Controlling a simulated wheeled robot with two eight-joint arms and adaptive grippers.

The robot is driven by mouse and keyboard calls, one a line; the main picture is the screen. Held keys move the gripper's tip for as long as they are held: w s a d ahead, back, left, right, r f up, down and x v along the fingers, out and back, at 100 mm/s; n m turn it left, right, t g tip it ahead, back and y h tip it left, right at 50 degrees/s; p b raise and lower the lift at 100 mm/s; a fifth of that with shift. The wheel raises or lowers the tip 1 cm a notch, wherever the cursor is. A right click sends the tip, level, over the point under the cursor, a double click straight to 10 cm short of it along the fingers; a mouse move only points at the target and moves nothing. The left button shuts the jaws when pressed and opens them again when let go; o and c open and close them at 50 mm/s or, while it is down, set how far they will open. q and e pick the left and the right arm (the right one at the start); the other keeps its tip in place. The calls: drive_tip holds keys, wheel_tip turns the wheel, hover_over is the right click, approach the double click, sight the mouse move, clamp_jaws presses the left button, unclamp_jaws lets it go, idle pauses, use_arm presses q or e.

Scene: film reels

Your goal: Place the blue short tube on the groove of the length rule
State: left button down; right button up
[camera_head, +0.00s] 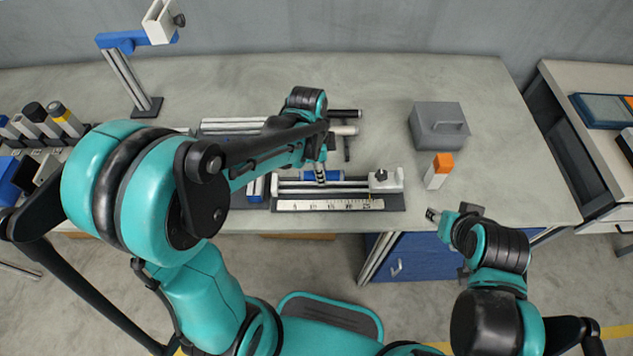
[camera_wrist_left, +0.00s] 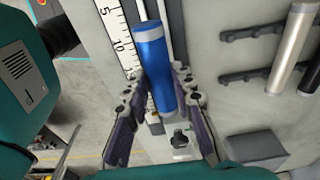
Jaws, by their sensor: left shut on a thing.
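The length rule (camera_head: 340,205) lies near the table's front edge, with a white scale strip and a groove behind it. My left gripper (camera_head: 320,176) is shut on the blue short tube (camera_head: 309,176), which lies lengthwise along the groove. In the left wrist view the blue tube (camera_wrist_left: 154,68) sits between the fingers of the left gripper (camera_wrist_left: 157,84), beside the scale (camera_wrist_left: 122,45). I cannot tell whether the tube touches the groove. My right gripper (camera_head: 436,214) is empty past the table's front edge; its fingers are too small to read.
A white end block (camera_head: 386,181) stands at the rule's right end. An orange-and-white box (camera_head: 438,171) and a grey case (camera_head: 438,125) stand to the right. Behind the left gripper, a rack holds a white tube (camera_head: 344,130) and a black tube (camera_head: 345,113).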

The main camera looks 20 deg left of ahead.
sight(317, 188)
use_arm(q)
drive_tip(key=shift+a+f, duration=0.4)
drive_tip(key=shift+a, duration=0.1)
wheel_tip(317, 188, down, 4)
drive_tip(key=shift+w+b, duration=0.1)
drive_tip(key=shift+b, duration=0.9)
drive_tip(key=shift+r, duration=0.1)
drive_tip(key=shift+f, duration=0.35)
drive_tip(key=c, duration=1.3)
unclamp_jaws()
drive_tip(key=shift+r, duration=0.1)
drive_tip(key=shift+r, duration=0.1)
